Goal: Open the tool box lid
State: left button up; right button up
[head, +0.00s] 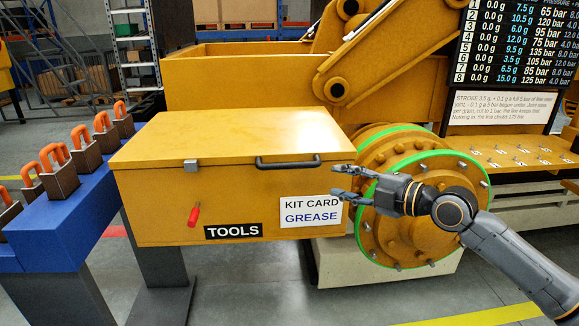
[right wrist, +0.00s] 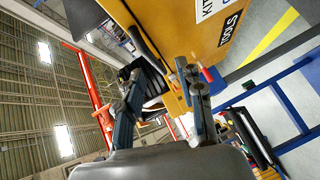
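The yellow tool box (head: 240,175) stands in the middle of the head view with its lid (head: 235,130) closed. A dark bar handle (head: 288,163) is on the lid's front edge, with a small grey latch (head: 191,165) left of it. A red-gripped lever (head: 194,215) sticks out of the front face. My right gripper (head: 338,183) is open and empty, just right of the handle and apart from it, near the box's right front corner. In the right wrist view its fingers (right wrist: 160,72) are spread, with the yellow front face (right wrist: 190,35) beyond. My left gripper is not in view.
A blue bench (head: 70,215) with several orange-handled blocks (head: 86,147) stands left of the box. A large yellow machine with a green-rimmed flange (head: 415,225) is close behind my right gripper. The floor (head: 240,280) in front looks clear.

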aim_at(293, 165)
jog(key=shift+n+y, duration=0.4)
jog(key=shift+n, duration=0.3)
jog(key=w+a+p, duration=0.1)
jog(key=w+a, duration=0.1)
jog(key=a, duration=0.1)
jog(key=w+a+p, duration=0.1)
jog(key=w+a, duration=0.1)
jog(key=a, duration=0.1)
jog(key=w+a+r+p, duration=0.1)
jog(key=w+a+p, duration=0.1)
jog(key=a, duration=0.2)
jog(key=shift+w, duration=0.35)
jog(key=shift+w+a+f, duration=0.3)
jog(key=shift+w+a, duration=0.15)
jog(key=shift+w, duration=0.1)
jog(key=shift+c, duration=0.2)
grip_shut()
